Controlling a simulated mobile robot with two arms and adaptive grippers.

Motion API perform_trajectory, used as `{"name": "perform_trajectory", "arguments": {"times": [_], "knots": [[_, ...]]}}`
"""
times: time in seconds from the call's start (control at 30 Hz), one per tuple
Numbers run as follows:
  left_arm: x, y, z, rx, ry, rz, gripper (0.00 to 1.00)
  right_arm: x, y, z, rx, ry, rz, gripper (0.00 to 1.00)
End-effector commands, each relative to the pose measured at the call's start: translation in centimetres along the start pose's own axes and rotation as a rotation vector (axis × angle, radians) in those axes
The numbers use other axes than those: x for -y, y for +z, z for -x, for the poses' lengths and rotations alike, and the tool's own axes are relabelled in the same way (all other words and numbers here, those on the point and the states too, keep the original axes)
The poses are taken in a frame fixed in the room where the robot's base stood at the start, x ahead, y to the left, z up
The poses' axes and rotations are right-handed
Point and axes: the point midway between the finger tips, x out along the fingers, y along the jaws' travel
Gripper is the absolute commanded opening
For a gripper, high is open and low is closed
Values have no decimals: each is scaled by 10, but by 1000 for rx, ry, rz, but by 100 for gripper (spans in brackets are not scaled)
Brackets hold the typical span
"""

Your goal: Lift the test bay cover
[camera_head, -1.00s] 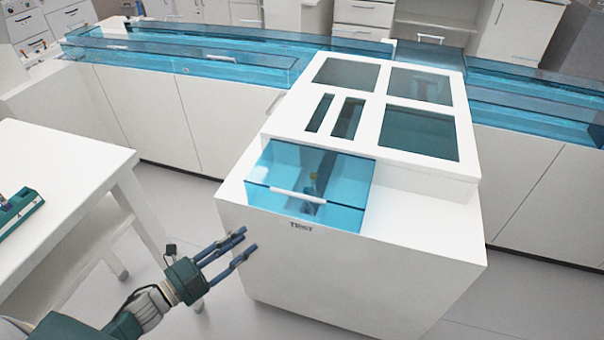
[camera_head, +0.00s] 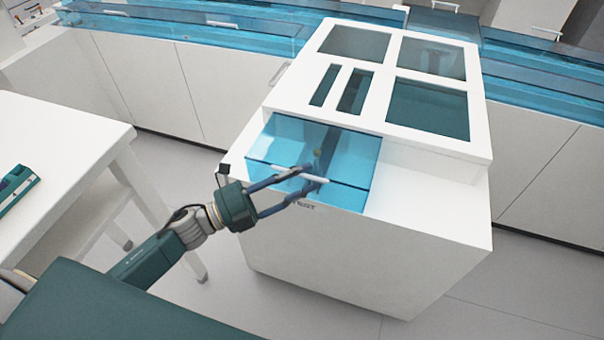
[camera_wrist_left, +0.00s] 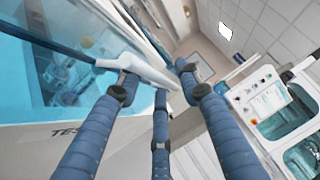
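The test bay cover (camera_head: 343,163) is a transparent blue box-shaped lid at the front of the white cabinet, above the TEST label. It looks closed. Its white bar handle (camera_head: 314,179) runs along the front upper edge and also shows in the left wrist view (camera_wrist_left: 151,73). My left gripper (camera_head: 308,177) is at this handle. Its dark blue fingers (camera_wrist_left: 160,84) are spread, with fingertips on different sides of the bar, and look open. Whether they touch the bar is unclear. Dim contents show through the cover. My right gripper is not in view.
The white cabinet (camera_head: 370,260) has several dark windows on top. Long blue-covered tracks (camera_head: 180,28) run behind it. A white table (camera_head: 60,150) stands at the left with a green rack (camera_head: 18,187). Open floor lies between table and cabinet.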

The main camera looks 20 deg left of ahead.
Motion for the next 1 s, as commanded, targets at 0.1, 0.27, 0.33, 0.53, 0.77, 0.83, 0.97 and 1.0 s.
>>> {"name": "perform_trajectory", "arguments": {"times": [0.1,0.27,0.33,0.53,0.77,0.83,0.97,1.0], "knots": [[0,0,-5,1,0,1,35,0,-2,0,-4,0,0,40],[0,0,-5,1,1,1,35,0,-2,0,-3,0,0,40],[0,0,-5,1,1,1,35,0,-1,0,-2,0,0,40],[0,0,-5,1,1,1,0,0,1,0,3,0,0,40],[0,0,-5,1,1,3,0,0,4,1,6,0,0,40],[2,1,-4,1,5,6,0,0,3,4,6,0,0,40],[10,4,-3,0,22,21,0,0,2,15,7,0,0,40],[14,6,-3,0,31,30,0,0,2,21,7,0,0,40]]}}
